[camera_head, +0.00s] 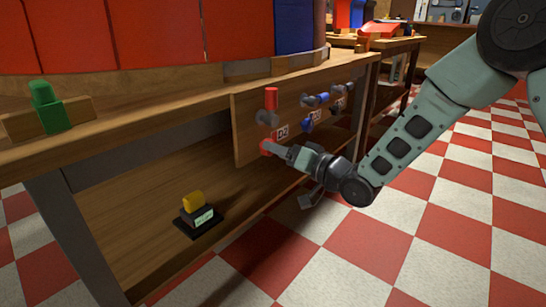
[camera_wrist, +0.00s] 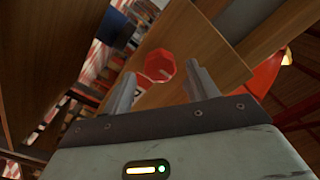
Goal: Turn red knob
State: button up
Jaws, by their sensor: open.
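The red knob (camera_wrist: 158,64) shows in the wrist view as an octagonal red face on the wooden panel. It lies between the tips of my two grey fingers, with a visible gap on each side. My gripper (camera_wrist: 160,72) is open, and I cannot tell how deep the knob sits between the fingers. In the head view, the red knob (camera_head: 266,147) is low on the panel, below a D2 label and partly hidden by my gripper (camera_head: 280,150), which comes in from the right.
The panel (camera_head: 245,125) also bears a red cylinder (camera_head: 271,97) in a grey holder and blue parts (camera_head: 320,116). A yellow-topped block (camera_head: 193,202) stands on the lower shelf (camera_head: 140,235). A green piece (camera_head: 47,107) is on the bench's left. The checkered floor at right is open.

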jog(key=shift+b+x, duration=0.3)
jog(key=shift+x, duration=1.05)
jog(key=c, duration=1)
jog(key=shift+n, duration=0.4)
jog(key=shift+s+f+n+b, duration=0.1)
jog(key=shift+n+b, duration=1.35)
jog(key=shift+n, duration=7.05)
